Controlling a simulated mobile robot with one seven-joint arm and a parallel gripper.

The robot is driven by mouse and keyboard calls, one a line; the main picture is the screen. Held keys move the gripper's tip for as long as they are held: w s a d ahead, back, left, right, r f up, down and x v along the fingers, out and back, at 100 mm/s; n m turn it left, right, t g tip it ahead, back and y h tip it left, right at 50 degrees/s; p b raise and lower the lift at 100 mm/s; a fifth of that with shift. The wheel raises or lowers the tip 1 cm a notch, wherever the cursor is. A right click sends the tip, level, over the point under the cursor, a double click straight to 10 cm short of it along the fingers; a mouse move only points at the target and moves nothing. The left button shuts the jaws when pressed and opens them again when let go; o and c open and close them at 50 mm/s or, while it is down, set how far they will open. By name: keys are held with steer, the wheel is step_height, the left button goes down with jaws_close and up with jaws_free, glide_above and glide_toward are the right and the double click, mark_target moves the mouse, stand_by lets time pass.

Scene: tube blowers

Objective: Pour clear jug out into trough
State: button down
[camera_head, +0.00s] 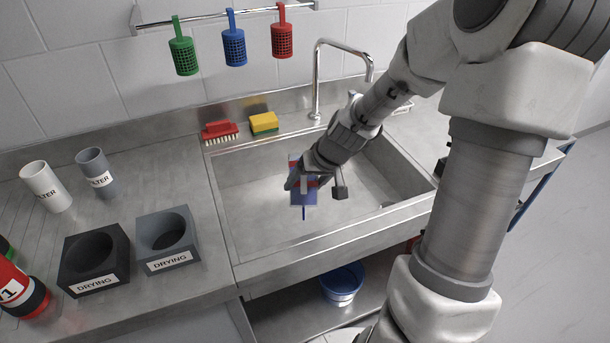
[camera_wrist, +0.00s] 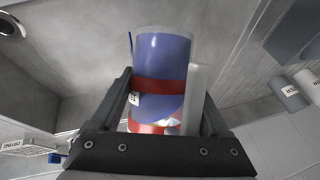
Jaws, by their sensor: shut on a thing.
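My gripper (camera_head: 305,178) is shut on the clear jug (camera_head: 298,198) above the trough, a steel sink basin (camera_head: 245,207). The wrist view shows the clear jug (camera_wrist: 165,45) between the two fingers of my gripper (camera_wrist: 166,95), with blue contents, a red band and a small white label. The jug looks tilted, though my gripper hides part of it in the head view. A thin blue streak (camera_head: 304,213) hangs below the jug over the basin, and a thin blue line (camera_wrist: 130,42) shows beside its rim in the wrist view.
A tap (camera_head: 318,80) stands behind the basin, with a red brush (camera_head: 219,131) and yellow sponge (camera_head: 264,123) on the ledge. Two drying blocks (camera_head: 94,262) (camera_head: 167,241) and two filter cylinders (camera_head: 45,186) (camera_head: 95,172) stand left. A blue bucket (camera_head: 342,284) is below.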

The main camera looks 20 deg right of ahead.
steer(key=shift+g+y+p, duration=0.4)
steer(key=shift+g+p, duration=0.7)
steer(key=shift+p, duration=0.75)
steer(key=g+p, duration=0.1)
steer(key=g+y+p, duration=0.1)
steer(key=p, duration=0.1)
steer(key=shift+w+f+m, duration=0.2)
steer(key=shift+f+m, duration=0.15)
steer(key=shift+m, duration=0.05)
steer(key=g, duration=0.1)
steer(key=f+g+p, duration=0.1)
steer(key=w+g+y, duration=0.1)
steer(key=shift+d+f+m+p, duration=0.25)
steer(key=shift+f+m+p, duration=0.05)
steer(key=shift+f+p, duration=0.05)
steer(key=shift+w+r+g+y+p, duration=0.15)
steer(key=shift+r+g+y+p, duration=0.15)
steer(key=shift+g, duration=0.1)
steer(key=shift+w+d+r+m+g+y, duration=0.3)
steer(key=shift+w+r+g+y, duration=0.25)
steer(key=shift+g, duration=0.65)
steer(key=shift+r, duration=0.15)
